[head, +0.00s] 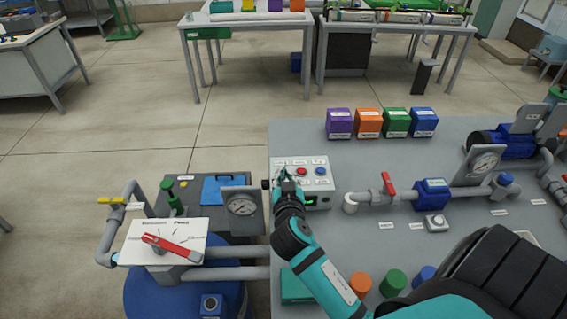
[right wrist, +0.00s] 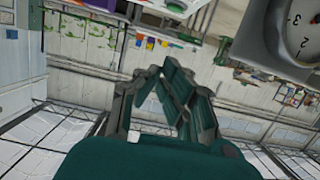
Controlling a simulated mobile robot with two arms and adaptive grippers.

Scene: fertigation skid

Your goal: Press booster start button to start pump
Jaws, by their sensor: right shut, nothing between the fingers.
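A light grey control box (head: 318,184) stands on the grey skid table, with a red button (head: 302,171), a blue button (head: 320,171) and a small green display on its front. My right gripper (head: 284,173) is over the left part of the box, left of the red button. It hides what lies under it there, and I cannot tell whether it touches the box. Its fingers are shut and empty, and they show in the right wrist view (right wrist: 176,78). The button labels are too small to read. My left gripper is not in view.
A pressure gauge (head: 242,207) stands close left of my right gripper. A red-handled valve (head: 389,185) and a blue pump (head: 431,193) are to the right. Purple, orange, green and blue boxes line the table's back. A white plate (head: 190,227) with a red lever is at left.

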